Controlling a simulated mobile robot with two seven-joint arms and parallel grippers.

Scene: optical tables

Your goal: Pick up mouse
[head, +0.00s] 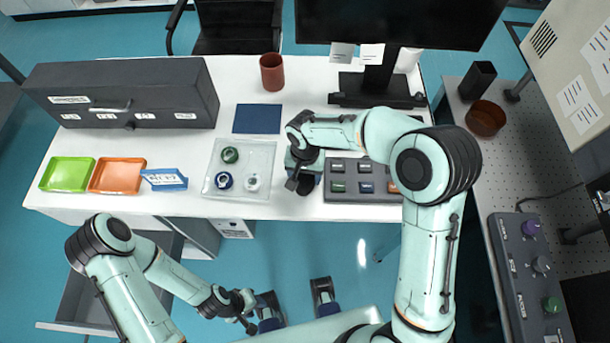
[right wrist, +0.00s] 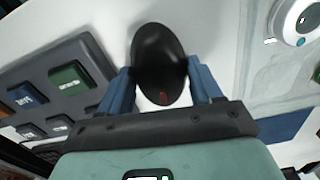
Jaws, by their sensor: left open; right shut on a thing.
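The mouse is a glossy black oval with a small red mark, between the blue fingers of my right gripper in the right wrist view (right wrist: 158,55). My right gripper (right wrist: 160,88) is shut on it. In the head view the right gripper (head: 305,180) is over the front of the white table, between the clear tray and the grey button panel, and mostly hides the mouse. I cannot tell whether the mouse touches the table. My left gripper (head: 296,302) is open and empty, low in front of the table.
The grey button panel (head: 364,197) is close to the right of the right gripper. A clear tray (head: 238,192) with several round items lies to its left. A blue square (head: 257,119), a red-brown cup (head: 272,71) and a monitor stand (head: 376,92) are behind.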

